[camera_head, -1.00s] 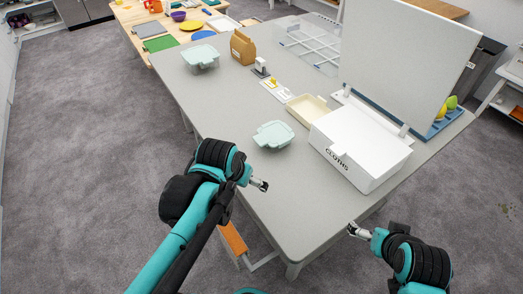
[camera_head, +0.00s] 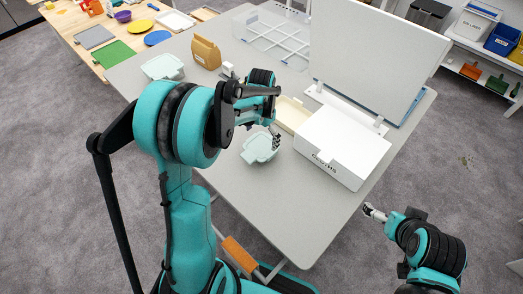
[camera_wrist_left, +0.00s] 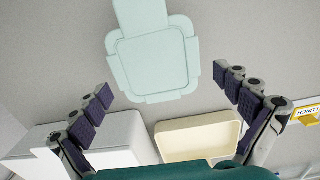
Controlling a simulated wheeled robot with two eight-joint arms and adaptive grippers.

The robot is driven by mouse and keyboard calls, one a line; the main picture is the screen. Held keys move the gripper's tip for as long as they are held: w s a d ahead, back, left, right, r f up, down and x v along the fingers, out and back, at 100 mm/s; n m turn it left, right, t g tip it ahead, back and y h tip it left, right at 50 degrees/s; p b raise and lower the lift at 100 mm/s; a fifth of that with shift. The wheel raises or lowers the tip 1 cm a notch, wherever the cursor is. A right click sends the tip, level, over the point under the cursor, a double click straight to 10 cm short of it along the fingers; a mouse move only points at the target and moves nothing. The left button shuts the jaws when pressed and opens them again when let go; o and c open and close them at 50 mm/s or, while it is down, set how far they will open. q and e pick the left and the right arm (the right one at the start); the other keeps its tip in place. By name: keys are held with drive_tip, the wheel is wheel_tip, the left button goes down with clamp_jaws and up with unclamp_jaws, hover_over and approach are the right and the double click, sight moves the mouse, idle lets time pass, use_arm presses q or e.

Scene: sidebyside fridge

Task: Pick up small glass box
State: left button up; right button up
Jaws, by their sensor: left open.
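The small glass box (camera_head: 261,147) is pale mint-green with a clipped lid and sits on the grey table (camera_head: 240,195). It also shows in the left wrist view (camera_wrist_left: 152,62), flat on the table between and beyond my fingers. My left gripper (camera_head: 275,137) is over the right side of the box, pointing down. In the left wrist view its two fingers (camera_wrist_left: 165,98) are spread wide, with nothing between them touching. My right gripper (camera_head: 374,212) is off the table's right edge, away from the box; its fingers are too small to judge.
A cream tray (camera_head: 294,114) lies just behind the glass box, beside a white box marked CLOTHS (camera_head: 340,150) with its lid raised. A second mint-green box (camera_head: 162,67) and a brown carton (camera_head: 206,53) stand farther back. The table's near left part is clear.

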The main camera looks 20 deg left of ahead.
sight(261, 145)
use_arm(q)
drive_tip(key=f+b, duration=0.1)
drive_tip(key=f, duration=0.2)
drive_tip(key=f+b, duration=0.1)
drive_tip(key=f, duration=0.2)
drive_tip(key=shift+s+d+f, duration=0.1)
drive_tip(key=shift+s+f, duration=0.05)
drive_tip(key=shift+s, duration=0.05)
drive_tip(key=c, duration=1)
